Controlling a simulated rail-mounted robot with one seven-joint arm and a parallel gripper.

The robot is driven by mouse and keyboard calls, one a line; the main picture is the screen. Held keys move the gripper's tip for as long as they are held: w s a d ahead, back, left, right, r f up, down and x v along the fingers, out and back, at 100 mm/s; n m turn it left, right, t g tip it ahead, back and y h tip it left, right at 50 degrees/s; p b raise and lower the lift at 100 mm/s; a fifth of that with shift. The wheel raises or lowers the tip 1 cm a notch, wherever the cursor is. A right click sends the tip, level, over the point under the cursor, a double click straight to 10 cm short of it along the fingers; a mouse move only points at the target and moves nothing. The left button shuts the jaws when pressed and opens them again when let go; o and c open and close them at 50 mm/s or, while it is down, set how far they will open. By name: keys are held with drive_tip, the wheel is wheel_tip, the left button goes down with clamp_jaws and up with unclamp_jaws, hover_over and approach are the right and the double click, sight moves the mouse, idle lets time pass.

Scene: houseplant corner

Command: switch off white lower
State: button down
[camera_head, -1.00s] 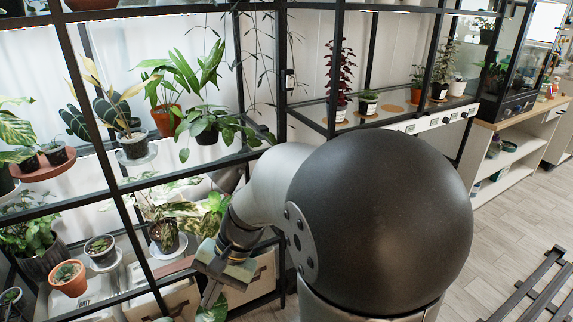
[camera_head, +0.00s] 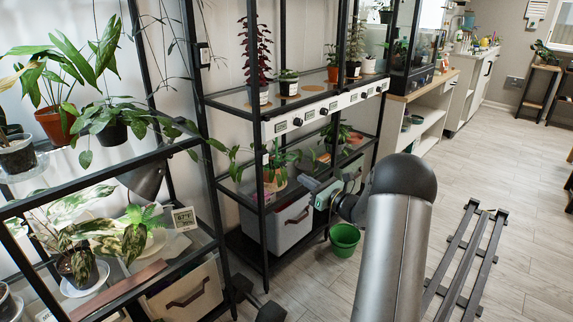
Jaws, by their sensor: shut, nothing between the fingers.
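A white control strip (camera_head: 328,110) with several dark knobs and small labels runs along the front of the shelf in the middle rack; the labels are too small to read.
Potted plants stand on the left rack (camera_head: 110,189) and on the middle rack's shelves. A grey bin (camera_head: 278,228) sits low in the middle rack, with a green bucket (camera_head: 343,240) on the floor beside it. Open floor (camera_head: 520,160) lies to the right.

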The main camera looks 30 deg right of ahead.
drive_tip(key=shift+w+a, duration=0.1)
drive_tip(key=b, duration=0.2)
approach(267, 157)
drive_tip(key=x, duration=0.5)
drive_tip(key=shift+w+a, duration=0.1)
drive_tip(key=shift+w, duration=0.1)
drive_tip(key=shift+w+a+r, duration=0.15)
drive_tip(key=shift+w+a, duration=0.05)
drive_tip(key=shift+w, duration=0.45)
